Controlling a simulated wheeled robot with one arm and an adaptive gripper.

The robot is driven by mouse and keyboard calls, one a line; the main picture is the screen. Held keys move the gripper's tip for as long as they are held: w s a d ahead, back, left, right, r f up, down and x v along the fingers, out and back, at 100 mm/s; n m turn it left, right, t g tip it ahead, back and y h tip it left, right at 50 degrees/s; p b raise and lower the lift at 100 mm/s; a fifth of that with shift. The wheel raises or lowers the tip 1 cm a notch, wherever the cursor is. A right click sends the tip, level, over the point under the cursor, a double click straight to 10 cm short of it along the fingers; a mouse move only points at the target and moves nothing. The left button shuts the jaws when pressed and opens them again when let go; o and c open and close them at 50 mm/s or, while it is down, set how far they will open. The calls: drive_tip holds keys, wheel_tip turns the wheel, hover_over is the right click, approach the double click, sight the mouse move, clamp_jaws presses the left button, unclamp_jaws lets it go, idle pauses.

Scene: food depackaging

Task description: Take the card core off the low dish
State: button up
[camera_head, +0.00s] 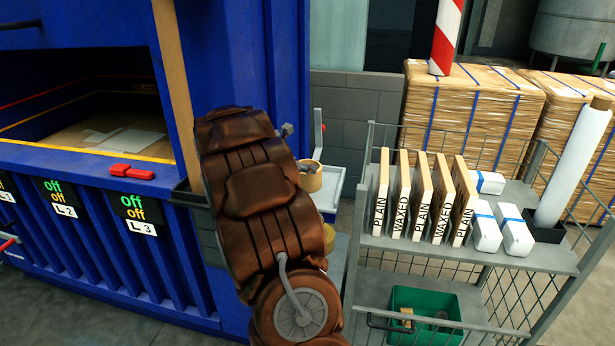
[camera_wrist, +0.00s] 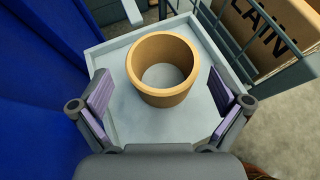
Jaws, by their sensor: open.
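The card core (camera_wrist: 163,92) is a short tan ring, upright on the low grey dish (camera_wrist: 128,125) with a raised rim. In the head view the core (camera_head: 311,182) shows partly behind my brown arm, on the dish (camera_head: 331,193) beside the blue machine. My gripper (camera_wrist: 160,98) is open in the wrist view, with one purple-padded finger on each side and nearer the camera than the core. Neither finger appears to touch it.
The blue machine (camera_head: 258,90) stands close on the left. A wire-sided trolley (camera_head: 385,235) on the right holds several upright boards (camera_head: 418,200) marked PLAIN or WAXED, white packs (camera_head: 486,232) and a green crate (camera_head: 425,300). Another tan round thing (camera_head: 329,237) shows below the dish.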

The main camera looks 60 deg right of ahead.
drive_tip(key=shift+f+p+x, duration=0.2)
drive_tip(key=shift+p+x, duration=0.25)
drive_tip(key=shift+x, duration=2)
drive_tip(key=shift+s+a, duration=0.15)
drive_tip(key=shift+s, duration=0.05)
drive_tip(key=shift+c, duration=0.4)
drive_tip(key=c, duration=0.8)
